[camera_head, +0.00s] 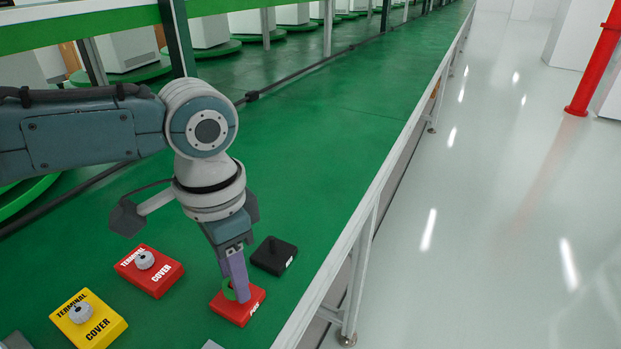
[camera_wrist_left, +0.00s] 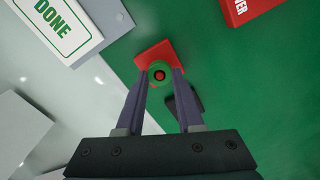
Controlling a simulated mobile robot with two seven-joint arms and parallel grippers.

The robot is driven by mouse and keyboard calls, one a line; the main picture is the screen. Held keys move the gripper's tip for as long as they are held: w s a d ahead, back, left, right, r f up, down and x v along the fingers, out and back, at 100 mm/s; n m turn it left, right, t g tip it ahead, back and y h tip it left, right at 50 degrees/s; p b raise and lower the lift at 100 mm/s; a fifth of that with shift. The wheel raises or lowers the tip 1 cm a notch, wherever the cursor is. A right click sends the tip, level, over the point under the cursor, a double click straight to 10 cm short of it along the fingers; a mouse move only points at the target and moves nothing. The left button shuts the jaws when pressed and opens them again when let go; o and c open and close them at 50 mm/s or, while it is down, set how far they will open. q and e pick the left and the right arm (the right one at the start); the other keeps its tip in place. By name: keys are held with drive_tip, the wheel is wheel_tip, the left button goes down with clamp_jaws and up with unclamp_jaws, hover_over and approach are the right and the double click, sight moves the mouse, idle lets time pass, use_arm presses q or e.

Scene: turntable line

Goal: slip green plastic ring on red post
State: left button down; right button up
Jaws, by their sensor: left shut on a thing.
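The green plastic ring (camera_head: 229,290) is between the fingertips of my left gripper (camera_head: 241,296), which is shut on it. It also shows in the wrist view (camera_wrist_left: 158,67), held by the left gripper (camera_wrist_left: 161,76). The red base (camera_head: 237,309) lies on the green surface beneath; its upper part shows in the wrist view (camera_wrist_left: 153,51). In the wrist view the red post (camera_wrist_left: 159,76) shows through the ring's hole, roughly centred. I cannot tell whether the ring is above the post's tip or around it. The post is hidden in the head view. My right gripper is not in view.
A black block with a short post (camera_head: 273,256) stands close by, right of the gripper. A red cover box (camera_head: 150,271) and a yellow cover box (camera_head: 88,319) lie to the left. A white DONE box (camera_wrist_left: 58,27) shows in the wrist view. A white rail (camera_head: 372,192) edges the surface.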

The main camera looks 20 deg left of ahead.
use_arm(q)
drive_tip(key=shift+f, duration=0.55)
drive_tip(key=shift+c, duration=0.3)
unclamp_jaws()
idle(0.4)
drive_tip(key=shift+r+p, duration=3.8)
drive_tip(key=shift+p, duration=0.25)
